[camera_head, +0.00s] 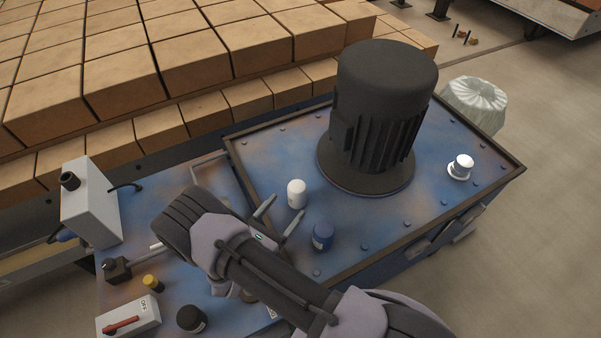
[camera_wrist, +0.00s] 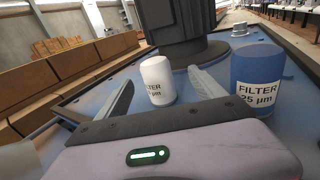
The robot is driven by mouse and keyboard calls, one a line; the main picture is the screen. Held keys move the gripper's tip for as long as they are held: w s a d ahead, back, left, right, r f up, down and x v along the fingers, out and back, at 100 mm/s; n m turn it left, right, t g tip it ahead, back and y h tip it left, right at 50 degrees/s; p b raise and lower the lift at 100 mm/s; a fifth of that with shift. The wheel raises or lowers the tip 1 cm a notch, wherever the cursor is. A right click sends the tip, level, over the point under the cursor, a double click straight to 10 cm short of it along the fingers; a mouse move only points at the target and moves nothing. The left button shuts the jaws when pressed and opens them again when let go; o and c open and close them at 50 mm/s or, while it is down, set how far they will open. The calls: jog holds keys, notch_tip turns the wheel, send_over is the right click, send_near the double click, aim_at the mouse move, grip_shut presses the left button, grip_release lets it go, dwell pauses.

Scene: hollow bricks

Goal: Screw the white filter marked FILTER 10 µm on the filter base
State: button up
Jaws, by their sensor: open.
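The white filter (camera_head: 296,194) stands upright on the blue steel top, left of the big motor. In the wrist view the white filter (camera_wrist: 157,82) shows only part of its label, "LTER" and "µm"; the number is hidden. My gripper (camera_head: 280,213) is open and empty, its fingers pointing toward the white filter. In the wrist view the filter stands in line with the gap between the fingers, a little beyond the tips. A white flanged fitting (camera_head: 461,167) is on the top right of the motor; I cannot tell whether it is the filter base.
A blue filter (camera_head: 323,236) marked 25 µm stands close right of my gripper. The large black motor (camera_head: 380,115) rises behind. Bricks (camera_head: 110,85) are stacked at the left. A lower bench holds a grey box (camera_head: 90,205), a red-handled switch (camera_head: 128,318) and a dark cylinder (camera_head: 191,319).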

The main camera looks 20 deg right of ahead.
aim_at(292, 198)
jog(key=shift+a+f+n+t, duration=0.1)
jog(key=shift+f+n+t, duration=0.4)
jog(key=shift+f, duration=0.25)
jog(key=shift+w+d+f+y, duration=0.1)
jog(key=shift+w+d+y, duration=0.1)
jog(key=shift+w+y, duration=0.15)
jog(key=b+x, duration=0.2)
jog(key=x, duration=0.4)
jog(key=shift+w, duration=0.1)
grip_shut()
jog(key=shift+r, duration=0.3)
